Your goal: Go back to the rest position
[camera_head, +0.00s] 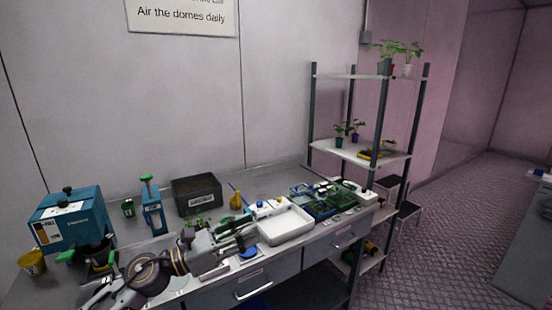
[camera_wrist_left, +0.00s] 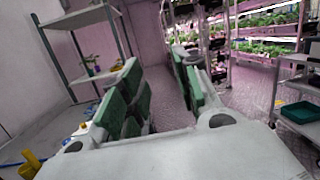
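My left gripper (camera_head: 246,235) reaches in from the lower left in the head view, over the front part of the bench, just left of the white tray (camera_head: 287,225). In the left wrist view, the green-padded fingers of the left gripper (camera_wrist_left: 158,90) stand apart with nothing between them. The gripper points toward the aisle beside the shelf rack. My right gripper is in neither view.
The bench (camera_head: 265,182) carries a blue machine (camera_head: 70,220), a dark box (camera_head: 196,194) and a blue-green crate (camera_head: 318,200). A shelf rack (camera_head: 345,150) with potted plants stands at its right end. Open floor (camera_head: 450,220) lies beyond. The wrist view shows a cart (camera_wrist_left: 300,125) at right.

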